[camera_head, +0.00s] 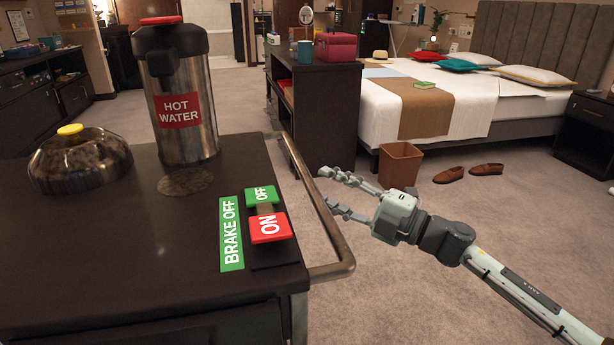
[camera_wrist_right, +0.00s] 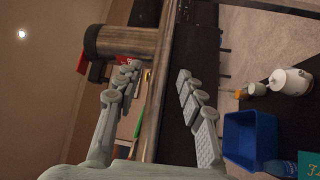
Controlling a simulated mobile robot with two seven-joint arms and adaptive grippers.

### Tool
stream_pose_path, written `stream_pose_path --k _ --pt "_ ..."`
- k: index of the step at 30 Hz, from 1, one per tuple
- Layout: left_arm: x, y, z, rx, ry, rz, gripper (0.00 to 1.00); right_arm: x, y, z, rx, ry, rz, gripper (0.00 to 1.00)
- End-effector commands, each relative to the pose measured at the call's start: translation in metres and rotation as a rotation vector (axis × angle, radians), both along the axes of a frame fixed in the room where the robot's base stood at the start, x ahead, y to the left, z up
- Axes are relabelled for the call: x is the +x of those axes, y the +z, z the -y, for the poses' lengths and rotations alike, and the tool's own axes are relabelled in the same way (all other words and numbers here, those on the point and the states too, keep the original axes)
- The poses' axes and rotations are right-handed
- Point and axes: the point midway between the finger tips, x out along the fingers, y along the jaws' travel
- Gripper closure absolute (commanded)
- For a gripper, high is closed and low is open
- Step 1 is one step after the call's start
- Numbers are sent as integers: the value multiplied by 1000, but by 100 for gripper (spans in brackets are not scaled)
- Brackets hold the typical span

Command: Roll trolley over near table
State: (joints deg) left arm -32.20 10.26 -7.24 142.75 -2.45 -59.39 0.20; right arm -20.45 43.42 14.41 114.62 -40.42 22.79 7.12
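The dark trolley (camera_head: 120,260) fills the lower left of the head view. A metal handle rail (camera_head: 318,200) runs along its right side. A brake switch (camera_head: 268,228) on its top has a green OFF half and a red ON half, beside a green BRAKE OFF label (camera_head: 231,235). My right gripper (camera_head: 325,188) is at the rail, fingers pointing toward the trolley. In the wrist view the rail (camera_wrist_right: 163,90) passes between the spread fingers (camera_wrist_right: 158,88), with gaps visible. My left gripper is out of view. I cannot tell which piece of furniture is the table.
A hot-water flask (camera_head: 182,95) and a dome lid (camera_head: 80,160) stand on the trolley. Carpet is open between. The wrist view shows a blue bin (camera_wrist_right: 252,138) and white pot (camera_wrist_right: 291,81).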

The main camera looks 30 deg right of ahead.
Motion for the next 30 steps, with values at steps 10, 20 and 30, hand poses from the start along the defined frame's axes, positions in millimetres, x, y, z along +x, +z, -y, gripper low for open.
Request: stream_pose_path --k 10,20,30 --pt "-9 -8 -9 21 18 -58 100 42 8 -23 0 -2 1 61" --pt "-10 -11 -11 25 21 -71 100 47 7 -26 0 -2 -2 61" --pt "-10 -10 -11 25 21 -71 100 46 7 -26 0 -2 -2 98"
